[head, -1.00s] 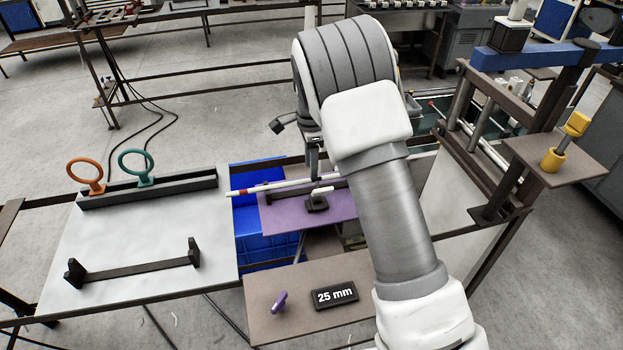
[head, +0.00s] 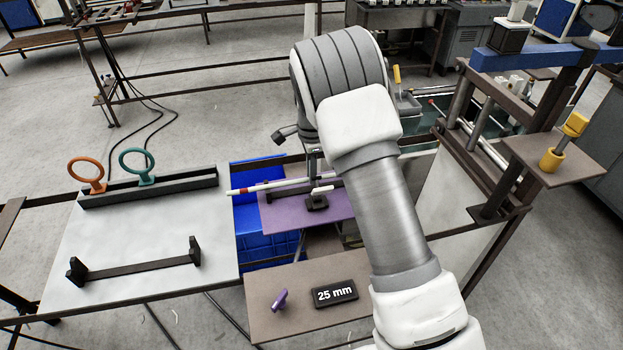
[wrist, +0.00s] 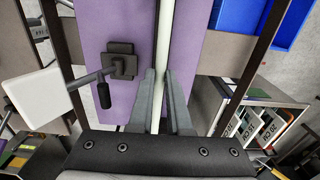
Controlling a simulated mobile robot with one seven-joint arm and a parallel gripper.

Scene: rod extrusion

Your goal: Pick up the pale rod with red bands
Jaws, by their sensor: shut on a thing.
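The pale rod (head: 268,185) lies nearly level over the purple plate (head: 278,219) in the head view, with a red band near its left end. Its right part is partly hidden by my arm. In the wrist view the rod (wrist: 165,30) runs up the picture, plain pale where it shows, between the two grey fingers. My gripper (wrist: 161,76) is shut on the rod. In the head view my gripper (head: 315,168) is small and partly hidden. I cannot tell whether the rod is lifted off its support.
A black clamp with a pale handle (head: 317,199) stands on the purple plate beside the rod. A blue crate (head: 262,249) lies below. Left are a pale table (head: 150,230) with a black bracket and two rings. A 25 mm block (head: 334,293) sits in front.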

